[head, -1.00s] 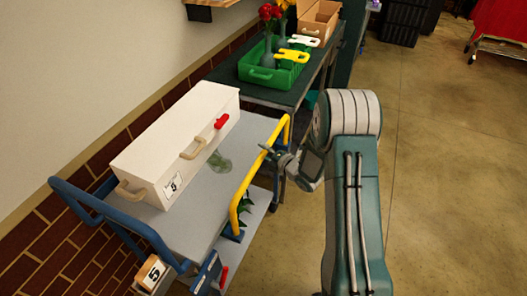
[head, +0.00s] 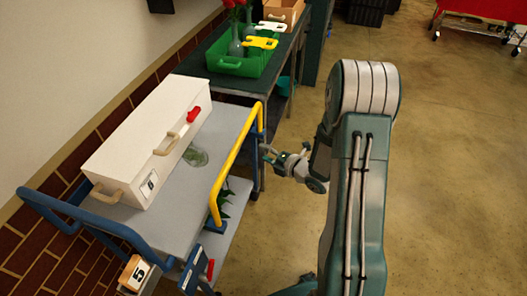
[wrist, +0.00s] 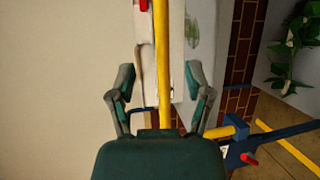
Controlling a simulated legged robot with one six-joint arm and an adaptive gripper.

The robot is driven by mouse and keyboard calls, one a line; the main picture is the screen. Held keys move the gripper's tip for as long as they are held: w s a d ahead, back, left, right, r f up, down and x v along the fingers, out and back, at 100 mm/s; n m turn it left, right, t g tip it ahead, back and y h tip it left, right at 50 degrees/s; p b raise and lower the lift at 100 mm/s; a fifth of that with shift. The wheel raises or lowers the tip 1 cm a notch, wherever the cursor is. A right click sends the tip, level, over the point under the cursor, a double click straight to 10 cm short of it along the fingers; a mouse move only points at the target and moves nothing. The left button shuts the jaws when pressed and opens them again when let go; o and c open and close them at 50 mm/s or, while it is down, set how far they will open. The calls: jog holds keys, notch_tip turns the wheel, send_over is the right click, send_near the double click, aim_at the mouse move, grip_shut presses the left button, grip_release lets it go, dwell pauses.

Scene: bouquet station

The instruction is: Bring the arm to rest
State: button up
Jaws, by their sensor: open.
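My gripper (head: 272,155) is open and empty in the head view, just right of the yellow rail of the cart, with my arm bent behind it. In the wrist view my gripper (wrist: 160,85) shows its two fingers spread wide. The yellow rail (wrist: 163,60) runs between them in the picture, and I see nothing held. How far the rail is from the fingers I cannot tell.
The floor (head: 450,170) on the right is clear.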

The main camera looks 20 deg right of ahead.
jog(key=shift+w, duration=0.1)
jog(key=s+d+r+m+g+h, duration=0.1)
jog(key=s+r+m+h, duration=0.1)
jog(key=r+m+h, duration=0.45)
jog(key=s+d+r+m+g+h, duration=0.1)
jog(key=s+r+m+g+h, duration=0.15)
jog(key=r+m, duration=0.6)
jog(key=s+a+r+m+g, duration=0.1)
jog(key=s+a+r+m, duration=0.1)
jog(key=s, duration=0.5)
jog(key=s+a+r+m+g, duration=0.2)
jog(key=s+a+r+m, duration=0.1)
jog(key=s, duration=0.4)
jog(key=s+a+r+m+g, duration=0.1)
jog(key=s+a+r+m, duration=0.1)
jog(key=s+m, duration=0.3)
jog(key=s+a, duration=0.1)
jog(key=s, duration=0.2)
jog(key=shift+r+g+y, duration=0.3)
jog(key=shift+g+y, duration=0.05)
jog(key=shift+y, duration=0.05)
jog(key=shift+s, duration=0.15)
